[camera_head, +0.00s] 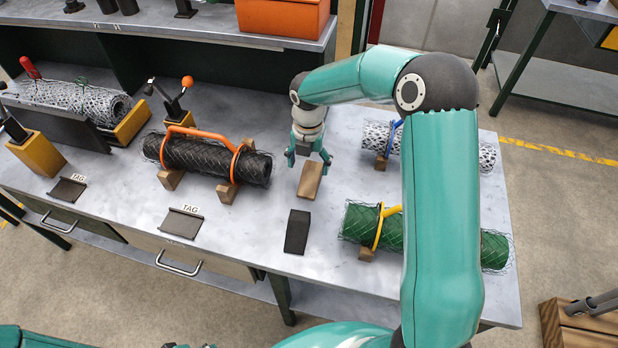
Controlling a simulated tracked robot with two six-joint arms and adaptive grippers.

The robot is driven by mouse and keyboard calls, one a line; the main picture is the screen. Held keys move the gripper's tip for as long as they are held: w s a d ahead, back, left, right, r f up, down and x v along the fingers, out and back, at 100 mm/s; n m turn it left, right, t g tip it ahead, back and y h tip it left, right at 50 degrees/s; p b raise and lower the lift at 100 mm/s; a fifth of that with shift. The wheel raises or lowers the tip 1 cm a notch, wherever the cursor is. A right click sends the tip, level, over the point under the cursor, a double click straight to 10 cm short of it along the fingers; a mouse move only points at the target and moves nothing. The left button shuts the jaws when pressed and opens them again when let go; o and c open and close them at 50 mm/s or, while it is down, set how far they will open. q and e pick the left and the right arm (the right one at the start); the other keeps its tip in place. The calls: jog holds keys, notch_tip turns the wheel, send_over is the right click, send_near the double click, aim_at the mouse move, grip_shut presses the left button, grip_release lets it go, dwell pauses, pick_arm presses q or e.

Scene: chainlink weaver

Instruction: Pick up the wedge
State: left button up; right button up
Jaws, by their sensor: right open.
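A light wooden wedge (311,181) lies on the grey bench top, between the black mesh roll and the rolls at the right. My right gripper (309,158) points down at the wedge's far end, its fingers apart, one to each side. I cannot tell whether the fingers touch it; nothing shows held. Other wooden wedges (228,192) sit under the black mesh roll (205,157) with orange bands. At the bottom edge, small dark and teal tips, seemingly my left gripper (190,346), barely show; their state is unclear.
A green mesh roll (362,225) and a white mesh roll (376,136) lie at the right, partly hidden by my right arm. TAG plates (182,223) lie near the front edge. An orange bin (284,17) sits on the shelf.

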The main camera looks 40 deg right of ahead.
aim_at(311, 172)
jog(key=f, duration=0.3)
jog(key=f+p, duration=0.1)
jog(key=f, duration=0.1)
jog(key=shift+s+d, duration=0.2)
jog(key=shift+s, duration=0.15)
jog(key=shift+c, duration=0.3)
jog(key=c, duration=1.2)
jog(key=shift+r, duration=0.1)
